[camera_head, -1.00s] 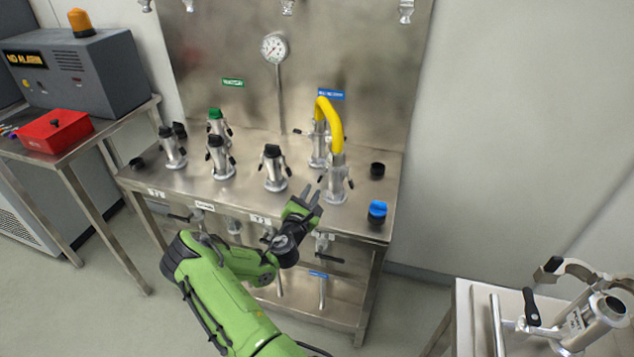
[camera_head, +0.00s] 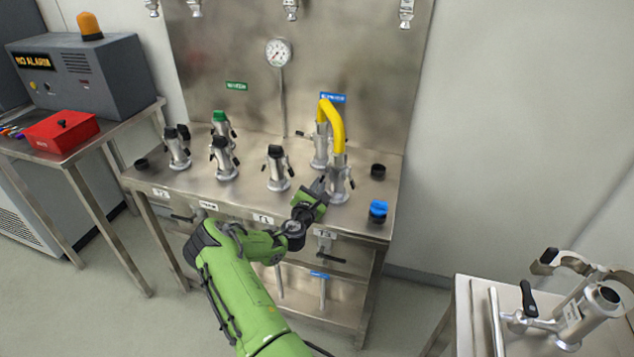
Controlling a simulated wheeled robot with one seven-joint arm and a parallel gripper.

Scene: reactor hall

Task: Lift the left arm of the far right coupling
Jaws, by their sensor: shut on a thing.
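Two silver couplings stand at the right of the steel bench, joined by a yellow curved hose (camera_head: 334,119). The back one (camera_head: 319,150) stands upright behind the front one (camera_head: 339,183). My gripper (camera_head: 321,186) is at the left side of the front right coupling. It is shut, apparently on that coupling's left arm, which my fingers hide. The right arm of this coupling (camera_head: 351,184) shows as a small dark lever. I cannot tell how far the left arm is raised.
Several other couplings, one with a green cap (camera_head: 219,116), stand to the left on the bench (camera_head: 250,205). A black cap (camera_head: 378,171) and a blue cap (camera_head: 378,209) are at the right. A side table with metal fittings (camera_head: 590,310) stands lower right.

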